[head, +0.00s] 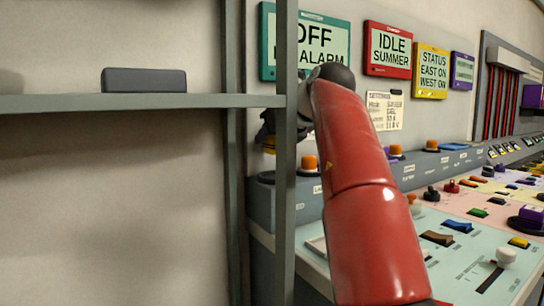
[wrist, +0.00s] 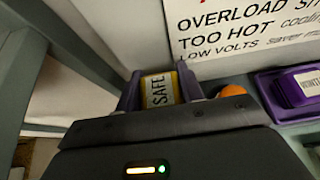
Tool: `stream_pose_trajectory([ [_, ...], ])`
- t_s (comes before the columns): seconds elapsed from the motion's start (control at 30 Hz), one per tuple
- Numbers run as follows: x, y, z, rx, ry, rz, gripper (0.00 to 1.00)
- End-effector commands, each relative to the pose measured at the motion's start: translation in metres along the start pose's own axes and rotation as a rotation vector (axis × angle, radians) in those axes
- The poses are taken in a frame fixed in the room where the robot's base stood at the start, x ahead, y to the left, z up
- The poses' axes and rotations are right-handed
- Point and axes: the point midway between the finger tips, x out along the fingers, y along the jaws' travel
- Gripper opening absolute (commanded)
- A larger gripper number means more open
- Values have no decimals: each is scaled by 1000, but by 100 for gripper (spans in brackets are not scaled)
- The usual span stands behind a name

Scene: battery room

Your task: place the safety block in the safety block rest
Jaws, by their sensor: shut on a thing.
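The safety block (wrist: 158,92) is yellow with a pale label reading SAFE. In the wrist view it sits between the purple fingers of my gripper (wrist: 160,84), which is shut on it. In the head view my gripper (head: 268,134) is largely hidden behind a grey upright, and a bit of yellow shows below it, above the back ledge of the console. I cannot pick out the safety block rest for certain in either view.
A grey shelf (head: 200,101) with its upright (head: 286,200) stands close on the left, carrying a dark box (head: 144,80). Orange-topped knobs (head: 309,164) line the console ledge. Wall signs, including the green alarm sign (head: 268,45), hang behind. A purple labelled unit (wrist: 295,92) is right of my gripper.

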Motion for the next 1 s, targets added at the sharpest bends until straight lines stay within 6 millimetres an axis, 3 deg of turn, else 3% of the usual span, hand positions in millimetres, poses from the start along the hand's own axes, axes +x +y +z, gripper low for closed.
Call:
stream_pose_trajectory([
  [0.33, 8, 1, -17, -1, 0, 1, 11],
  [0.6, 22, 1, -42, -1, 2, 2, 11],
  [1.0, 29, 0, -47, -2, 1, -1, 11],
])
